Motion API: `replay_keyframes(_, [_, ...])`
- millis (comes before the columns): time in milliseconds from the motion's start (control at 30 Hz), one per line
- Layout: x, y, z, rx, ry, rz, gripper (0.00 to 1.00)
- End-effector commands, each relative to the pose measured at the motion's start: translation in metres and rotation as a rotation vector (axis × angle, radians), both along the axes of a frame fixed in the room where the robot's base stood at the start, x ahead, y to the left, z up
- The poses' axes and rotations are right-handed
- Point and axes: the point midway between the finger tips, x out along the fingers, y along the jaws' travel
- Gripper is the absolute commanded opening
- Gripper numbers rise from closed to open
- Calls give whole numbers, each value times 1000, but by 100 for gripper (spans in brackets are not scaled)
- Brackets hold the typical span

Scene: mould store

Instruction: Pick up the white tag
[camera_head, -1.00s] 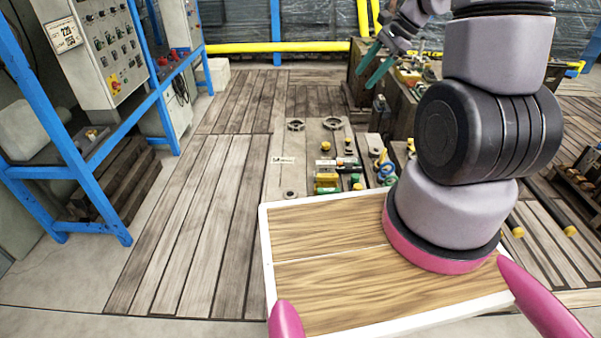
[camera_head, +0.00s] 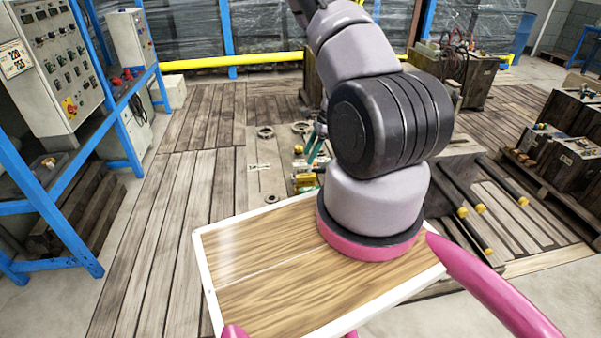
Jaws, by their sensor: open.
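A small white tag (camera_head: 259,167) with dark marks lies on the grey plank surface beyond my front edge, left of the yellow and green items. My gripper (camera_head: 312,156) shows as teal fingers partly hidden behind my own arm. It is open and points down, to the right of the tag and apart from it. Whether anything is between the fingers is hard to see.
Several small yellow and green items (camera_head: 303,182) lie close by my gripper. Round metal rings (camera_head: 265,132) lie behind the tag. A blue rack (camera_head: 75,215) stands at left, and dark crates (camera_head: 570,150) stand at right. The planks left of the tag are clear.

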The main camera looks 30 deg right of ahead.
Motion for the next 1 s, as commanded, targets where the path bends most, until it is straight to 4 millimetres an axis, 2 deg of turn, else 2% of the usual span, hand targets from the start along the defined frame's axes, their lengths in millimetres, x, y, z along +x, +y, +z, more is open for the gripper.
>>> replay_keyframes(167, [2,6,-12,-1,2,2,60])
replay_keyframes(467, [11,23,-48,-1,2,2,60])
replay_keyframes(767, [12,25,-52,0,-1,0,60])
replay_keyframes(900, [12,25,-52,0,-1,0,6])
replay_keyframes(933, [12,25,-52,0,-1,0,0])
replay_keyframes(1000, [12,25,-52,0,-1,0,0])
